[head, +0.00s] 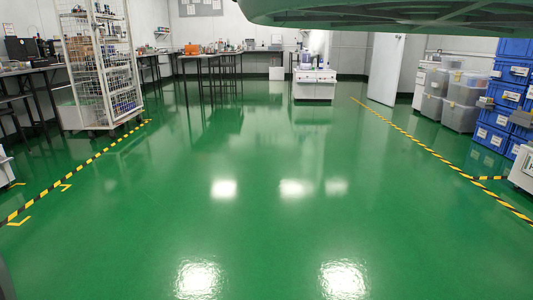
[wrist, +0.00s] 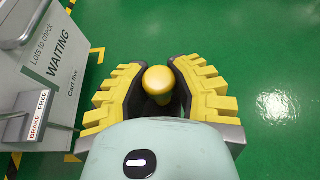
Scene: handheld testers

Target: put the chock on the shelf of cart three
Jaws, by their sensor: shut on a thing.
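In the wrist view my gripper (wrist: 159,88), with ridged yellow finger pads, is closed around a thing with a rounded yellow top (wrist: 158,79). I take this to be the chock; its lower part is dark and mostly hidden between the fingers. It is held over green floor, just right of a grey cart (wrist: 60,65). That cart's sign reads "Lots to check WAITING" and "Cart five", and a tag (wrist: 38,115) on it reads "BRAKE FREE". I cannot make out a cart marked three in either view. My gripper is not in the head view.
The head view shows wide free green floor between yellow-black tape lines (head: 98,155). A wire cage trolley (head: 100,65) stands at left, benches (head: 210,55) at the back, and a white cabinet (head: 315,85) ahead. Blue crates (head: 508,95) and clear bins (head: 463,100) are stacked at right.

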